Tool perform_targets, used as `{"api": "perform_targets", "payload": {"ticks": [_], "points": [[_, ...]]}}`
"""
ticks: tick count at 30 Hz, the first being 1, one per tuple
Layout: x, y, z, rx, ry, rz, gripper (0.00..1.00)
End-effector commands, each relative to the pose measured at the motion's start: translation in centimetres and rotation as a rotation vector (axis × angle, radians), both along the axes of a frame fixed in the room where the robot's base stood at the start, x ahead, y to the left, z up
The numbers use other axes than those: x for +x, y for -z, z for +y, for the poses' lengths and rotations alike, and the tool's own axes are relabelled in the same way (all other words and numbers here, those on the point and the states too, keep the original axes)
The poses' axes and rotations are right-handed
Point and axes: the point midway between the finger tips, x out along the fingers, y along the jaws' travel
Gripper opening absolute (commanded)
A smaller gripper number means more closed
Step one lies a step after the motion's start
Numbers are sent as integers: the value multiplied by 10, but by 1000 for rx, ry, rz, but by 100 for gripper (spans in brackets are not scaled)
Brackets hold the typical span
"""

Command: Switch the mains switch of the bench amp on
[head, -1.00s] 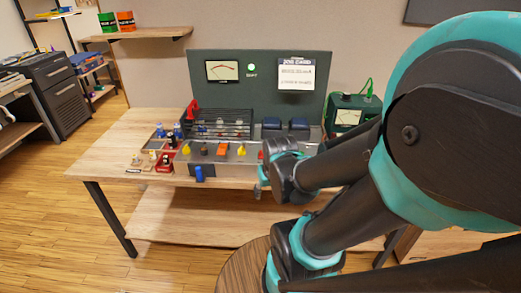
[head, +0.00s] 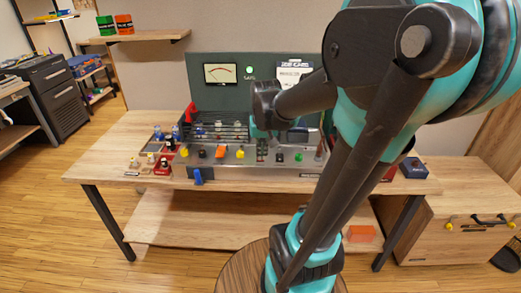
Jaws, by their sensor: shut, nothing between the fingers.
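The bench amp (head: 225,171) stands on the wooden bench, with a grey front panel, a dark grille and valves behind it. Its front row carries a yellow knob (head: 184,152), an orange rocker (head: 220,152), another yellow knob (head: 240,153), small dark switches (head: 279,154) and a green knob (head: 299,157). A blue lever (head: 198,178) hangs below the front edge. I cannot tell which is the mains switch or how it is set. My gripper (head: 260,136) is shut and empty, low over the panel's middle; its fingertips are hard to make out and contact is unclear.
A dark green back panel (head: 222,97) carries a meter (head: 220,73), a lit green lamp (head: 249,70) and a paper card (head: 291,74). A red lever (head: 190,111) rises at the amp's left. My arm covers the right side. Floor at left is clear.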

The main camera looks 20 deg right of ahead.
Motion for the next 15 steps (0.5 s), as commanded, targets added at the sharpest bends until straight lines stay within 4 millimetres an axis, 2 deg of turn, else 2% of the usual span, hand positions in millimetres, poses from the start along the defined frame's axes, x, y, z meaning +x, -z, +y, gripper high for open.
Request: {"api": "perform_targets", "payload": {"ticks": [1, 6, 10, 15], "points": [[18, -18, -3, 2, 26, 20, 0], [57, -62, -12, 7, 103, 80, 0], [73, -82, -15, 8, 138, 108, 0], [78, -90, -17, 9, 154, 120, 0]]}}
